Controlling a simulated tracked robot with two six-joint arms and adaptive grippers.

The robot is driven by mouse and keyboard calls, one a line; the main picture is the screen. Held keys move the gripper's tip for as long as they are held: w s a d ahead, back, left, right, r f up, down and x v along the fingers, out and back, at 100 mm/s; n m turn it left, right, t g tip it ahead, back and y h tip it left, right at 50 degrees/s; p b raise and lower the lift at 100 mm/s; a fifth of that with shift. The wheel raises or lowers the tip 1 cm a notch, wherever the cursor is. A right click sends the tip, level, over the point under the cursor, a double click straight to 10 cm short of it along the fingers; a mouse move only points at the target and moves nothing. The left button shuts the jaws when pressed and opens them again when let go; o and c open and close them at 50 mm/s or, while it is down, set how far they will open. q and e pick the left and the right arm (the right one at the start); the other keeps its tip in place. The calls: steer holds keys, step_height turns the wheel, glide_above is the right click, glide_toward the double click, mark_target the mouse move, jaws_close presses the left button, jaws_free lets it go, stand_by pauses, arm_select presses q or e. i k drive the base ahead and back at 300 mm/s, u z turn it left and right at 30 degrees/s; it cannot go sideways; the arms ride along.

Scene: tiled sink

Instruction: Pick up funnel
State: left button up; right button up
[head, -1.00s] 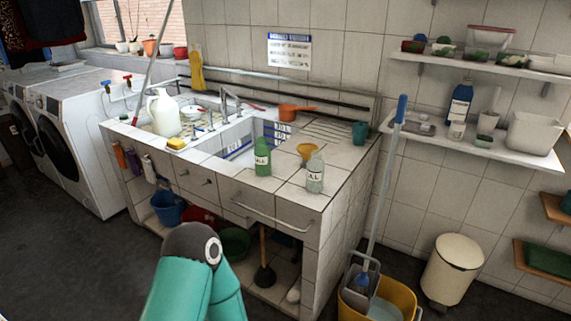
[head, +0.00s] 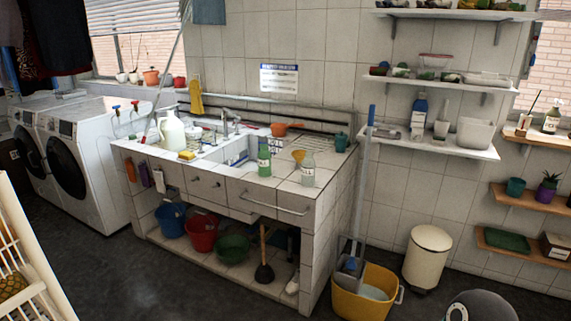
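A small yellow-orange funnel (head: 298,155) stands on the tiled counter (head: 243,179), right of the sink basin. It is partly hidden behind a clear labelled bottle (head: 308,171). A green bottle (head: 264,160) stands to its left, nearer the basin. Neither of my grippers is in view. Only a dark grey rounded part, which looks like a joint of my arm, shows at the bottom right, far from the funnel.
A mop stands in a yellow bucket (head: 362,304) at the counter's right end. A cream bin (head: 427,257) is further right. Buckets and a plunger (head: 264,272) sit under the counter. A pale rack (head: 22,250) is at left. Floor in front is clear.

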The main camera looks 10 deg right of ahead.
mark_target(300, 160)
steer(key=u, duration=0.3)
steer(key=i, duration=2.3)
steer(key=z, duration=0.4)
